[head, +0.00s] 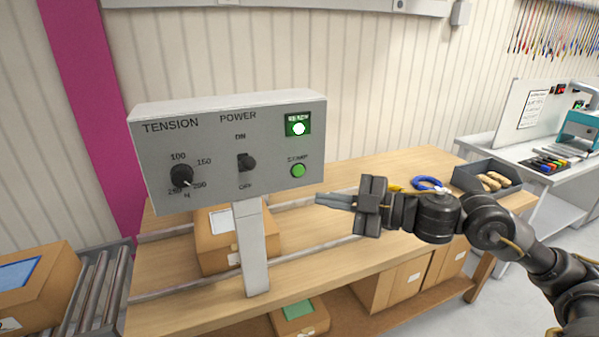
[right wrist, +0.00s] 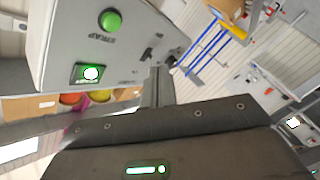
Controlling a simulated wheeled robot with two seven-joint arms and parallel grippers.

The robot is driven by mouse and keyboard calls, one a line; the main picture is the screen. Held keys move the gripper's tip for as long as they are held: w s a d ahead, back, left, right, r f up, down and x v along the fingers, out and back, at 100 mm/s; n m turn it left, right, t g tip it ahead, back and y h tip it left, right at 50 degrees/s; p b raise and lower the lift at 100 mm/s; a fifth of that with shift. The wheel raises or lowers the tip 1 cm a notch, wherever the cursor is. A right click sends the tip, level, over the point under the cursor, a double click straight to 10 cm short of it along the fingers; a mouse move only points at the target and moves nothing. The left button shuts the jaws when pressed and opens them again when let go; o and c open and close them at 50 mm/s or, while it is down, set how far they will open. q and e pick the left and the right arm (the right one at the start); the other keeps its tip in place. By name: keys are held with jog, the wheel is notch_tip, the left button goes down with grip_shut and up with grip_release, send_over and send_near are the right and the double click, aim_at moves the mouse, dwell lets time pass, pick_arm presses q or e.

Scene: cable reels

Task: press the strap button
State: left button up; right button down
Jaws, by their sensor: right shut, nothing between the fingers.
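The green round strap button (head: 298,171) is on the right of the front face of a grey control box (head: 215,150). In the right wrist view the strap button (right wrist: 110,21) shows with its STRAP label, near the top left. My right gripper (head: 322,200) is shut and empty, its fingertips a little below and right of the button in the head view, apart from it in the picture. In the right wrist view its fingers (right wrist: 157,72) point toward the box's edge. My left gripper is not in view.
A lit green indicator (head: 298,127) is above the button. A tension knob (head: 182,175) and power switch (head: 246,162) are to its left. The box stands on a grey post (head: 251,250) over a wooden bench (head: 330,255). A cardboard box (head: 209,250) sits behind the post.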

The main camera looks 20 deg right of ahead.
jog(key=p, duration=0.2)
send_near(294, 174)
jog(key=shift+s+a+x, duration=0.15)
jog(key=shift+x, duration=0.75)
jog(key=shift+s+a+x, duration=0.1)
jog(key=shift+a+x, duration=0.05)
jog(key=shift+x, duration=0.7)
jog(key=shift+s+a+x, duration=0.15)
jog(key=shift+x, duration=0.75)
jog(key=shift+w+d, duration=0.1)
jog(key=shift+w, duration=0.3)
jog(key=shift+w, duration=0.4)
dwell(0.3)
jog(key=shift+s, duration=0.15)
dwell(0.3)
jog(key=shift+s, duration=0.7)
jog(key=shift+f, duration=0.1)
